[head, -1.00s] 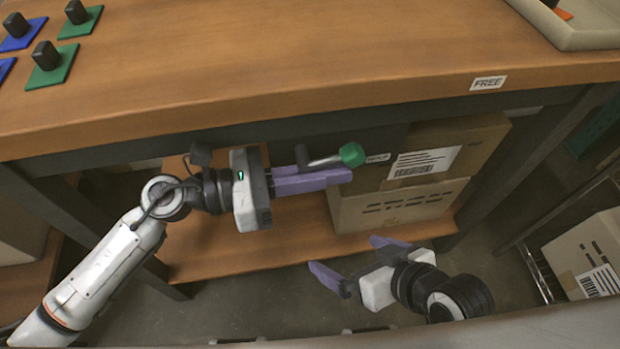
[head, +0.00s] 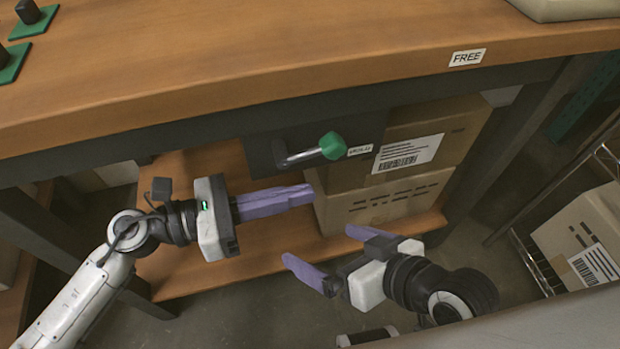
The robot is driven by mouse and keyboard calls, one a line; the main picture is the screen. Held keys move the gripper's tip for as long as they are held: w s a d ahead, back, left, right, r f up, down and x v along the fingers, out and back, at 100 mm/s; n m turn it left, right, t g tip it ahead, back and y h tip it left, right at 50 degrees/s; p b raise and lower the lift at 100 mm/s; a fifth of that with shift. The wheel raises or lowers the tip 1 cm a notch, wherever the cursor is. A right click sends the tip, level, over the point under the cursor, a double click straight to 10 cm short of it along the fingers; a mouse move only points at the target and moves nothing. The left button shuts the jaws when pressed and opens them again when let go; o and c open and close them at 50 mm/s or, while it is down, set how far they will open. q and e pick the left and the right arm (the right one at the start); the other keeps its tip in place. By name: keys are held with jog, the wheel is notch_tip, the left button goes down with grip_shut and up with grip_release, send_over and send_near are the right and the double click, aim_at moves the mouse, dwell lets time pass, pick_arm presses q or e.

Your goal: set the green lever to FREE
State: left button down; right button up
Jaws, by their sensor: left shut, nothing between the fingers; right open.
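The green lever (head: 332,146) has a green knob on a grey metal arm and is mounted on a dark plate under the table's front edge. Its arm points right, slightly upward, with the knob beside a small white label (head: 360,150) too small to read. My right gripper (head: 318,246) is open and empty, lower down.
The wooden table top (head: 250,50) spans the upper view, with green bases bearing dark knobs at the upper left. Cardboard boxes (head: 390,200) stand on the lower shelf (head: 190,250) behind the grippers. Another box (head: 585,240) is at the right.

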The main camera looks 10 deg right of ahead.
pick_arm(q)
jog(key=s+a+f, duration=0.1)
jog(key=a+f, duration=0.1)
jog(key=a, duration=0.3)
jog(key=shift+a+f, duration=0.3)
jog(key=shift+a, duration=0.05)
